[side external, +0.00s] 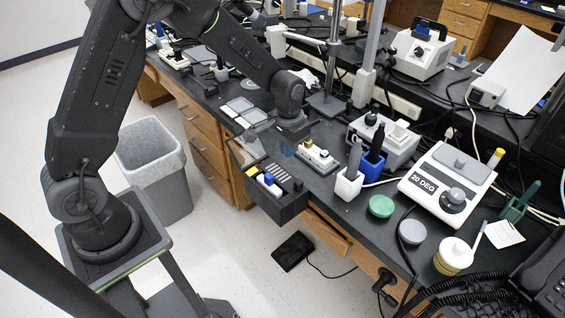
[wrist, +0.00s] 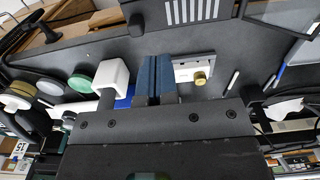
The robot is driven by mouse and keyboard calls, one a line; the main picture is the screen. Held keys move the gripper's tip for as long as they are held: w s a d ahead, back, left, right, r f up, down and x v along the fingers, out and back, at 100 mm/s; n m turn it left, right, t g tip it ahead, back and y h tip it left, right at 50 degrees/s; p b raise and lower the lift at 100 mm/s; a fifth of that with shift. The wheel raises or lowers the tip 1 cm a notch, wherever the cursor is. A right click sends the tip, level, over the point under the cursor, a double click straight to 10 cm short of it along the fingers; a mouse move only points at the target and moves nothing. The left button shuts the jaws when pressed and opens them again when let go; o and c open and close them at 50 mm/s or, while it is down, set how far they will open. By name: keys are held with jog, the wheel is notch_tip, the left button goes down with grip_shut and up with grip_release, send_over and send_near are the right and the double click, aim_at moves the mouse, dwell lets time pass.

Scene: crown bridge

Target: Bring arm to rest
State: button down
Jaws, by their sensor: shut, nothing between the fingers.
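My gripper (side external: 287,150) hangs low over the black bench top, behind the dark box at the bench's front edge. In the wrist view its two blue fingers (wrist: 155,80) are together, with nothing seen between them. A white block with brass-coloured knobs (side external: 318,160) lies just to the right of the fingertips in the side view. It also shows right of the fingers in the wrist view (wrist: 190,72). A white cup (side external: 348,187) with a grey handle stands further right, beside a blue holder (side external: 372,168).
The dark box (side external: 280,207) overhangs the bench front. A green disc (side external: 381,206), a grey disc (side external: 412,232) and a white 20 DEG device (side external: 450,180) stand to the right. A grey control box (side external: 385,145) and a metal stand (side external: 328,103) are behind. A bin (side external: 155,175) is on the floor.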

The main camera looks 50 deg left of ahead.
jog(key=s+r+t, duration=0.1)
jog(key=s+r, duration=0.3)
jog(key=r, duration=0.4)
jog(key=s+r+t, duration=0.2)
jog(key=s+r, duration=0.3)
jog(key=r, duration=0.2)
jog(key=s+r+t, duration=0.1)
jog(key=s+r, duration=0.2)
jog(key=s, duration=0.4)
jog(key=s+d+r+t, duration=0.1)
jog(key=s+r, duration=0.2)
jog(key=s, duration=0.4)
jog(key=shift+s+r, duration=0.2)
jog(key=shift+r, duration=0.05)
